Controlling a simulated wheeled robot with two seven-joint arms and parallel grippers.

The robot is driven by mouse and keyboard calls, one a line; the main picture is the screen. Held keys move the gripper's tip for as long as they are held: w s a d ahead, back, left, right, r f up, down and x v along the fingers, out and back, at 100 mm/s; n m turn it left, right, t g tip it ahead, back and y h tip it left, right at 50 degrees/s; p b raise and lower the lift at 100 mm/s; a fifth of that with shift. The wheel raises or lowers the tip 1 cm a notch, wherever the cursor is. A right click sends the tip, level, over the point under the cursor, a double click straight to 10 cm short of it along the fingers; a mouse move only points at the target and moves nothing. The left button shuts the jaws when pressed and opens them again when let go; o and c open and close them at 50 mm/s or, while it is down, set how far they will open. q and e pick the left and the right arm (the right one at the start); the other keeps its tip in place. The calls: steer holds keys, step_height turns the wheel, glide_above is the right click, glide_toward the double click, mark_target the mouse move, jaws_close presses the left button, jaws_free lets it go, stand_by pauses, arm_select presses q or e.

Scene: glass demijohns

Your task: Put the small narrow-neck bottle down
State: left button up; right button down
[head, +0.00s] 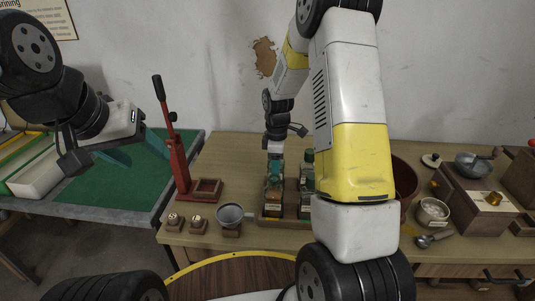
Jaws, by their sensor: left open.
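Several small glass bottles stand upright in a wooden tray (270,221) on the table. One amber bottle (273,203) is at the tray's left side, and a dark green one (307,184) stands to its right. My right gripper (275,172) points down at the left bottles, its teal fingertips at the top of the amber bottle. I cannot tell whether it grips that bottle, or which is the small narrow-neck one. My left gripper (137,151) is open and empty over the green mat. My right arm hides the tray's right side.
The green mat (140,182) is clear.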

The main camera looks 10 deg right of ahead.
steer(key=shift+f, duration=0.6)
stand_by(0.4)
steer(key=c, duration=0.5)
jaws_free()
step_height(320, 180, up, 8)
steer(key=shift+f, duration=0.15)
steer(key=s+r+m+t+y, duration=0.1)
steer(key=s+r+m+t, duration=0.15)
steer(key=s+r, duration=0.35)
steer(key=s+r+m+t, duration=0.1)
steer(key=s+r+m, duration=0.3)
steer(key=r, duration=0.5)
steer(key=s+r+m, duration=0.1)
steer(key=s+m, duration=0.1)
steer(key=s, duration=0.2)
steer(key=s+a+r+m+t, duration=0.1)
steer(key=s+r+m, duration=0.1)
steer(key=s, duration=0.3)
steer(key=s+a+r+m+t+y, duration=0.1)
steer(key=s+r+m, duration=0.1)
steer(key=s+m, duration=0.1)
steer(key=shift+s+r+t, duration=0.15)
steer(key=shift+s+t, duration=0.1)
steer(key=shift+s, duration=0.6)
